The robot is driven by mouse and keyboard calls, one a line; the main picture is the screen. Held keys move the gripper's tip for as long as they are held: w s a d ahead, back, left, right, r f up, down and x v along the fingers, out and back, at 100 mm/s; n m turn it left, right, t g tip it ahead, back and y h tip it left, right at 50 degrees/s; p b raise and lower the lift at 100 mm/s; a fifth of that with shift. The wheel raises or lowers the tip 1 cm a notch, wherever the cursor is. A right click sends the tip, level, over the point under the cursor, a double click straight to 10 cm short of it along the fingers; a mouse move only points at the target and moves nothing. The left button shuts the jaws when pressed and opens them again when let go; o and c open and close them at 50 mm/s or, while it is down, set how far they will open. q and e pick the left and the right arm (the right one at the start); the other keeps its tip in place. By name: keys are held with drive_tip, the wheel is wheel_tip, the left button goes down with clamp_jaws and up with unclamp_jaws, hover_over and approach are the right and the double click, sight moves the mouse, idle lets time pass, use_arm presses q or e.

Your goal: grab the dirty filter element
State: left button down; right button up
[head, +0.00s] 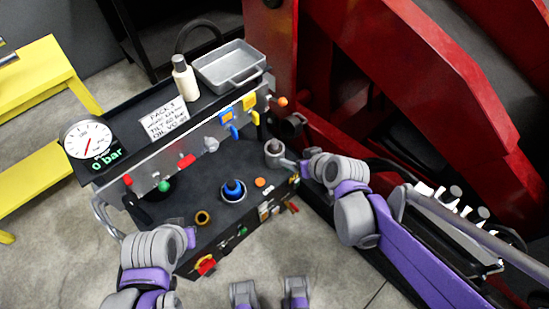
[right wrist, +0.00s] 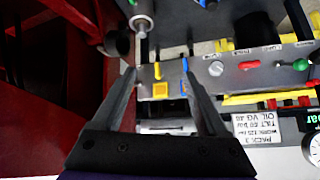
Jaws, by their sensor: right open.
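I cannot pick out the dirty filter element with certainty. A short grey cylinder with a round top (head: 274,149) stands at the right end of the dark bench top; it also shows at the top of the right wrist view (right wrist: 140,24). A blue capped part in a pale ring (head: 233,190) stands mid-bench. My right gripper (right wrist: 158,76) is open with nothing between its fingers, over the yellow and blue handles in its wrist view. In the head view its wrist is just right of the grey cylinder. My left arm is at lower left; its fingers cannot be made out.
The valve panel (head: 210,144) runs behind the bench top. A white bottle (head: 186,78), a grey tray (head: 256,71) and a gauge (head: 88,138) are on the upper shelf. A brown ring (head: 203,218) lies at the bench front. A red machine frame (head: 335,60) stands close at right.

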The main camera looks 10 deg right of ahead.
drive_tip(key=w+a+f+n+t+y+b, duration=0.15)
drive_tip(key=w+f+b, duration=0.25)
drive_tip(key=w+f, duration=0.5)
drive_tip(key=t+b, duration=0.3)
drive_tip(key=b, duration=0.2)
approach(275, 151)
drive_tip(key=w+a+r, duration=0.2)
drive_tip(key=w, duration=0.2)
drive_tip(key=x, duration=0.3)
drive_tip(key=b+x, duration=0.1)
drive_tip(key=x, duration=0.2)
drive_tip(key=d+x, duration=0.1)
drive_tip(key=x, duration=0.3)
drive_tip(key=shift+w+b, duration=0.3)
drive_tip(key=shift+b, duration=0.05)
clamp_jaws()
